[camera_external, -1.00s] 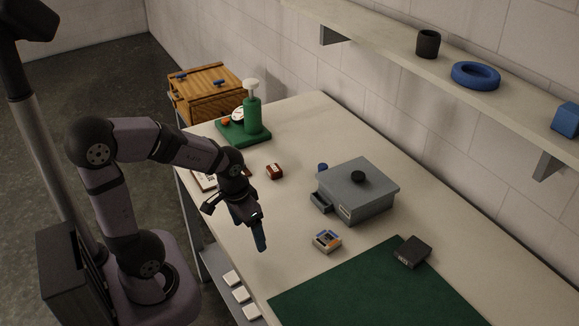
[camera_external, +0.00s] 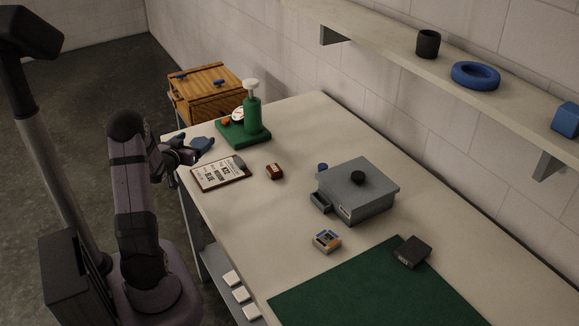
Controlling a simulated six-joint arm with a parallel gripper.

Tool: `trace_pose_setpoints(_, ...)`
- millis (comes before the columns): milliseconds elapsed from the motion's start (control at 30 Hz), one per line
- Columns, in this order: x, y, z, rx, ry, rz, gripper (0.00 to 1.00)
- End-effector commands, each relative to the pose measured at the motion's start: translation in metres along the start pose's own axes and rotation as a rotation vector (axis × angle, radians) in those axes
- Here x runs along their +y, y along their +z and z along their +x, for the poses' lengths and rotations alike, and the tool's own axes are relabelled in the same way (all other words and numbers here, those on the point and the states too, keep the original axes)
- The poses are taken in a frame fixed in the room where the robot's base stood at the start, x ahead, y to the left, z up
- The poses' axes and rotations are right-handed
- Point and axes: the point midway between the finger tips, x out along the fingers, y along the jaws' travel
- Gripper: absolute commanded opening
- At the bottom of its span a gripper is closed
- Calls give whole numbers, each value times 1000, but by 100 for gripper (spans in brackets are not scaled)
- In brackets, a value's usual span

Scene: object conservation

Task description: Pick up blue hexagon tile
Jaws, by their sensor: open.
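My gripper (camera_external: 203,146) is open at the left edge of the table, near the clipboard and the green stand. Its fingertips look blue, and no held object can be made out. I cannot clearly pick out a blue hexagon tile. A small open box (camera_external: 327,241) in the middle of the table shows blue and orange patches, too small to tell their shapes. A small blue piece (camera_external: 323,168) stands beside the grey lidded box (camera_external: 357,192), partly hidden by it.
A clipboard (camera_external: 221,174) and a small red-brown block (camera_external: 275,172) lie near my gripper. A green stand (camera_external: 244,134) is behind. A dark block (camera_external: 411,252) rests at the green mat's (camera_external: 370,292) edge. A wooden chest (camera_external: 207,92) stands beyond. The table's front left is clear.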

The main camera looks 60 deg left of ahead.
Motion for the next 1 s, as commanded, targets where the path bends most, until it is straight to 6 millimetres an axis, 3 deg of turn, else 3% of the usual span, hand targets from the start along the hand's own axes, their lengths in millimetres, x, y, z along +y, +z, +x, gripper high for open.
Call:
trace_pose_setpoints(100,-32,2,-6,76,-21,-24,78)
trace_pose_setpoints(500,-27,58,8,78,-14,-23,78)
trace_pose_setpoints(767,-26,61,12,80,-14,-20,78)
trace_pose_setpoints(1000,-27,60,28,79,-14,-21,78)
